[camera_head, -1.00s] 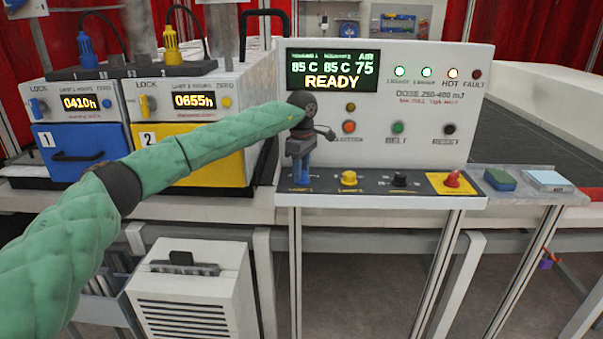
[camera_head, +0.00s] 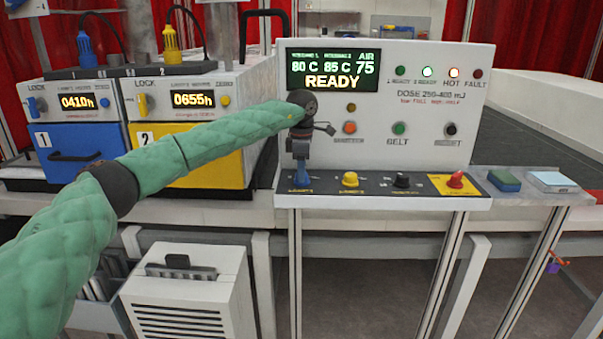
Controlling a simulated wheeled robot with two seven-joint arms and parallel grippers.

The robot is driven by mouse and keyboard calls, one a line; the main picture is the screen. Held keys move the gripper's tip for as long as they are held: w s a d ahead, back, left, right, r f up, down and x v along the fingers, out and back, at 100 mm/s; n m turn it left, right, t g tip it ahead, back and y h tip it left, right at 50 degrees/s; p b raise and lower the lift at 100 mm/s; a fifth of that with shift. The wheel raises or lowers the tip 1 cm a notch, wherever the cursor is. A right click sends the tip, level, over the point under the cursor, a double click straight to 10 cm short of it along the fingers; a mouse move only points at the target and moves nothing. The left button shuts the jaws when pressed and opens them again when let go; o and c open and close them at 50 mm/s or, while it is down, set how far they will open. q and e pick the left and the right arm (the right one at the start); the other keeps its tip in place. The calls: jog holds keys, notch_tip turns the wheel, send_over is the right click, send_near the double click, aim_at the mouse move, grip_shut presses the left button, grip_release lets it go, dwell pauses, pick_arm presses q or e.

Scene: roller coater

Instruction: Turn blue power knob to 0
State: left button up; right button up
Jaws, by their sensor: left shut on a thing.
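The blue power knob (camera_head: 302,181) sits at the left end of the dark strip along the front of the control panel. My left arm reaches in from the left, and my left gripper (camera_head: 301,170) points down onto the knob and is shut on it. The fingers hide part of the knob, and its exact pointer angle and printed marks cannot be read. The panel display (camera_head: 333,70) shows 80 C, 85 C, AIR 75 and READY. My right gripper is not in view.
A yellow knob (camera_head: 350,179), a black knob (camera_head: 401,180) and a red knob on a yellow plate (camera_head: 456,180) stand to the right on the strip. Above are buttons and lamps. Blue (camera_head: 60,150) and yellow (camera_head: 205,165) units stand at the left.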

pick_arm(q)
jog(key=shift+r, duration=0.1)
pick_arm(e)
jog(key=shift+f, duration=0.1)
pick_arm(q)
jog(key=o, duration=1)
notch_tip(320, 180, up, 8)
jog(key=shift+f+b, duration=0.15)
jog(key=shift+b, duration=0.65)
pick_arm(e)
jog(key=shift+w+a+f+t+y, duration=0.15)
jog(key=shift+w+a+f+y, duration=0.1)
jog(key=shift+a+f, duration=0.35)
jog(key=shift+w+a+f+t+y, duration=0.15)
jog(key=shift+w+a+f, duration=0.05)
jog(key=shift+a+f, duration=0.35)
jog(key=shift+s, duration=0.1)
